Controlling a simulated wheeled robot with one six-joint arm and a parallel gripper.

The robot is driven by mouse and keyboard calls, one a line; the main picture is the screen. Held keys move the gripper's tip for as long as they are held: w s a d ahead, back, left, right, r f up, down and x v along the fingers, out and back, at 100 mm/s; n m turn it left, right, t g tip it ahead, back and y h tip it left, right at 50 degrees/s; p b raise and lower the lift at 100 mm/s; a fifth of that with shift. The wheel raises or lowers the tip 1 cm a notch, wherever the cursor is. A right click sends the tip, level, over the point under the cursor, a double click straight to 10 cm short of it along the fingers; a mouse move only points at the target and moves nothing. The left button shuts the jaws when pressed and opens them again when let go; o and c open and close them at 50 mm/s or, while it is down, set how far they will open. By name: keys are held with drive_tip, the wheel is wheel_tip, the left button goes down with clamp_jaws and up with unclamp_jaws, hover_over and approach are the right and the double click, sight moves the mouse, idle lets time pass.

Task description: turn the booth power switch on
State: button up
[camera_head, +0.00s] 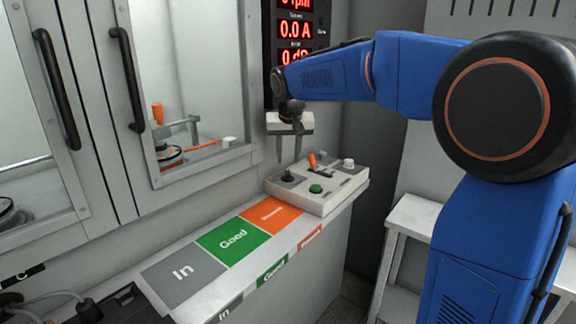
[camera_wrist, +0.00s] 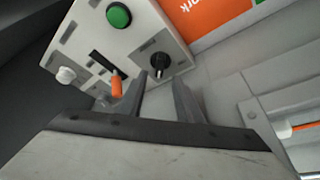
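The pale control box (camera_head: 335,203) sits at the far end of the bench ledge. It carries a black rotary knob (camera_head: 288,176), a green button (camera_head: 316,188), an orange-tipped lever (camera_head: 311,160) and a white knob (camera_head: 348,163). I cannot read which one is the booth power switch. My gripper (camera_head: 288,160) points down above the box, near the black knob, fingers apart and empty. In the wrist view the black knob (camera_wrist: 158,61) shows just beyond and between the fingertips (camera_wrist: 159,78). The orange lever (camera_wrist: 116,84) shows left of the left finger. Contact cannot be told.
Grey, green and orange label areas marked In, Good and Rework (camera_head: 271,214) lie along the ledge left of the box. A booth with glass doors and black handles (camera_head: 127,80) stands behind. A red-digit display (camera_head: 294,30) hangs above. A white stand (camera_head: 410,225) is at right.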

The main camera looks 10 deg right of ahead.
drive_tip(key=v, duration=1)
drive_tip(key=shift+s+r, duration=0.2)
drive_tip(key=shift+r, duration=0.15)
drive_tip(key=shift+s, duration=0.1)
drive_tip(key=s+d+f+n, duration=0.1)
drive_tip(key=s+d+f, duration=0.25)
drive_tip(key=s, duration=0.65)
drive_tip(key=s+d+f, duration=0.3)
drive_tip(key=s+f, duration=0.2)
drive_tip(key=s, duration=0.4)
drive_tip(key=s+d+f+n, duration=0.1)
drive_tip(key=s+d+f, duration=0.1)
drive_tip(key=s+f, duration=1.3)
drive_tip(key=s, duration=0.3)
drive_tip(key=shift+y, duration=0.4)
